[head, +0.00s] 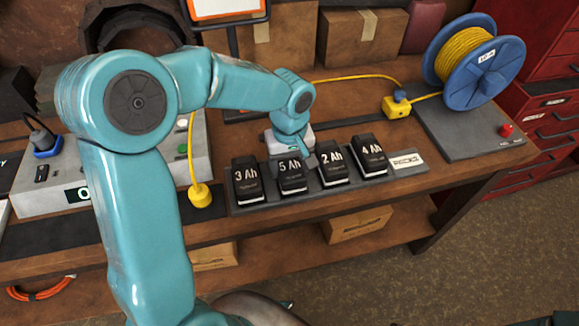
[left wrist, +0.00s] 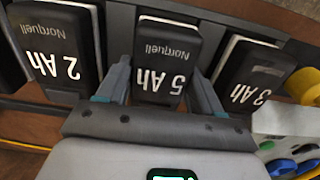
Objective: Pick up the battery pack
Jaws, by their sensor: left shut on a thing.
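Several black battery packs stand in a row on a dark rack (head: 385,182) on the bench: 3 Ah (head: 247,185), 5 Ah (head: 292,184), 2 Ah (head: 333,170) and 4 Ah (head: 370,160). My left gripper (head: 290,155) is at the 5 Ah pack. In the left wrist view its fingers (left wrist: 162,85) lie on either side of the 5 Ah pack (left wrist: 166,55), shut on it. The 2 Ah pack (left wrist: 62,50) and 3 Ah pack (left wrist: 248,75) flank it closely. The 5 Ah pack looks level with its neighbours; I cannot tell whether it is seated.
A blue reel of yellow cable (head: 475,62) stands on a grey plate at the right. A yellow connector box (head: 397,107) and cardboard boxes (head: 362,38) are behind. Neighbouring packs leave little side room.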

